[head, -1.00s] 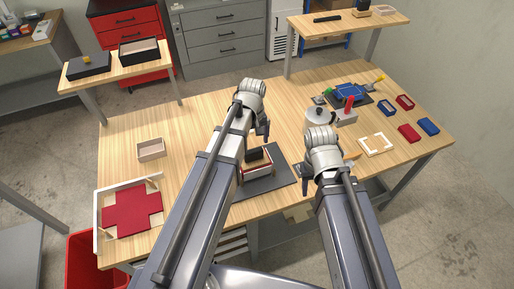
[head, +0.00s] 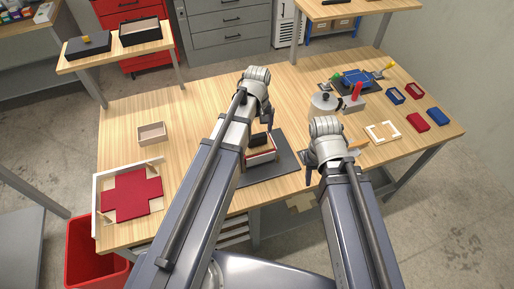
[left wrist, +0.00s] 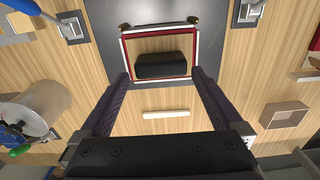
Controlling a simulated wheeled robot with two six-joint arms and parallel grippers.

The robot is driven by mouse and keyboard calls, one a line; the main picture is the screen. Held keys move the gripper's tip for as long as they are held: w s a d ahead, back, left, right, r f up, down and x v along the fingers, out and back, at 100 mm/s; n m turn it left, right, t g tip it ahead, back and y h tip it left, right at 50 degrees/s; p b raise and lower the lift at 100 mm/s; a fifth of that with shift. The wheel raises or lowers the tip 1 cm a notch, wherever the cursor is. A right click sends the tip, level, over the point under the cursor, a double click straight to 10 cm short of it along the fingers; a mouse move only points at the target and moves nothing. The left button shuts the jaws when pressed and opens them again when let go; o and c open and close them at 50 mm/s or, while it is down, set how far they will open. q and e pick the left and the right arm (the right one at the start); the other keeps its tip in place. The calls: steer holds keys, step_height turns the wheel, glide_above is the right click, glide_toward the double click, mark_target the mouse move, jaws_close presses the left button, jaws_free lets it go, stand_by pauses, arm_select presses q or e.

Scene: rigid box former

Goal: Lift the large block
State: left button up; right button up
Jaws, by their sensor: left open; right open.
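The large block, a black block (head: 258,139), stands in a small red-and-white open box (head: 262,156) on a dark mat (head: 287,160). In the left wrist view the block (left wrist: 164,65) lies inside the box's red-and-white rim (left wrist: 126,58). My left gripper (head: 267,122) is open and empty above the block in the head view. Its two dark fingers (left wrist: 161,76) point toward the box's near side, apart from the block. My right gripper (head: 308,175) is open and empty, right of the mat near the table's front edge. My left arm hides part of the mat.
A white tray with a red cross-shaped sheet (head: 132,194) lies at the left. A small wooden box (head: 152,133) stands behind it. A round pot-like thing (head: 324,103), a white frame (head: 383,132) and several red and blue boxes (head: 418,121) are at the right. The table's left middle is clear.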

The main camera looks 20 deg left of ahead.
mark_target(257, 136)
arm_select(q)
step_height(257, 136, down, 4)
steer(key=b, duration=0.3)
steer(key=shift+f+b, duration=0.2)
steer(key=shift+b, duration=0.1)
steer(key=shift+r, duration=0.1)
jaws_close()
stand_by(0.4)
